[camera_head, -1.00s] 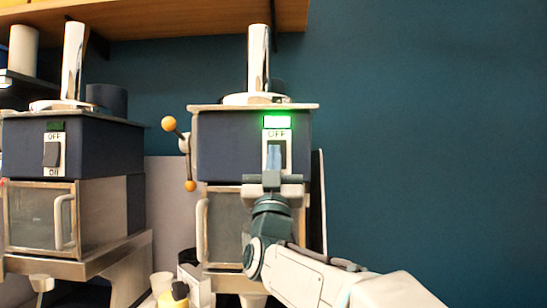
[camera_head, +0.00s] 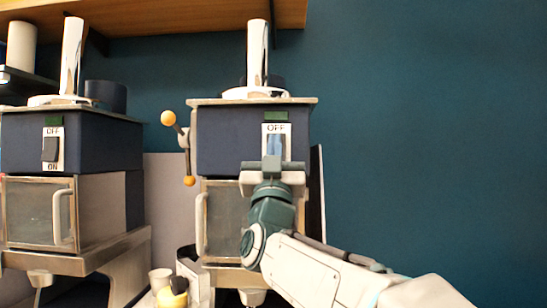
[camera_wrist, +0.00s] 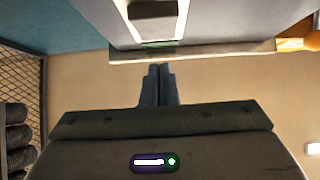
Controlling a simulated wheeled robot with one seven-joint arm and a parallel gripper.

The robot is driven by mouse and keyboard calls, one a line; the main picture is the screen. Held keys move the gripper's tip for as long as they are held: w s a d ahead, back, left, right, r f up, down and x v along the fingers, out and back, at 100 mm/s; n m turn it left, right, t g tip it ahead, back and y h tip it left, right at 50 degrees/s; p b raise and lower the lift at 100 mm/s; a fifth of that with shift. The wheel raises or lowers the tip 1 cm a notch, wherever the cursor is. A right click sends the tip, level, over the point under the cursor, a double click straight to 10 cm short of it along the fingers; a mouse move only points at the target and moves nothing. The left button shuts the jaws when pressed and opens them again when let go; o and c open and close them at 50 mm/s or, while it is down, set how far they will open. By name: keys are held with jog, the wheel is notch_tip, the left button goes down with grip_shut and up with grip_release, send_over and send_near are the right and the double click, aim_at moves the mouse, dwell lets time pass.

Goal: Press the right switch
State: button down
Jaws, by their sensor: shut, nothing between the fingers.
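The right machine (camera_head: 228,143) has a white switch plate (camera_head: 276,128) marked OFF. My gripper (camera_head: 276,143) is in front of this plate, with its bluish fingers shut and empty, hiding most of the right switch. In the wrist view the dark switch (camera_wrist: 153,10) is at the top edge and my closed fingertips (camera_wrist: 159,67) are below it in the picture. I cannot tell whether they touch it. The indicator (camera_head: 276,116) above the plate is dark green, unlit.
The left machine (camera_head: 95,143) has its own switch (camera_head: 50,149) and a dark indicator. A lever with orange knobs (camera_head: 168,118) sticks out left of the right machine. A wooden shelf (camera_head: 180,18) is above. The blue wall at right is clear.

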jog(key=s+f+b, duration=0.3)
jog(key=s+f, duration=0.2)
jog(key=s, duration=0.4)
jog(key=shift+f, duration=0.4)
jog(key=w+d+f+n+g+y+p, duration=0.25)
jog(key=f+g, duration=0.35)
jog(key=f, duration=0.6)
jog(key=w+d+f+n+g+y+p, duration=0.1)
jog(key=d+f+n+g+p, duration=0.15)
jog(key=f+g, duration=0.65)
jog(key=s+d+f+m+g+h+p, duration=0.1)
jog(key=s+d+f+m+g, duration=0.1)
jog(key=s+d+f+g, duration=0.3)
jog(key=s+d+f+m+g+h+p, duration=0.1)
jog(key=s+d+f+g, duration=0.4)
jog(key=s+f, duration=0.9)
notch_tip(320, 180, down, 2)
jog(key=d+m+h, duration=0.1)
jog(key=d+m, duration=0.1)
jog(key=d, duration=0.1)
jog(key=shift+s+f, duration=0.2)
jog(key=shift+f, duration=0.05)
jog(key=shift+h, duration=0.25)
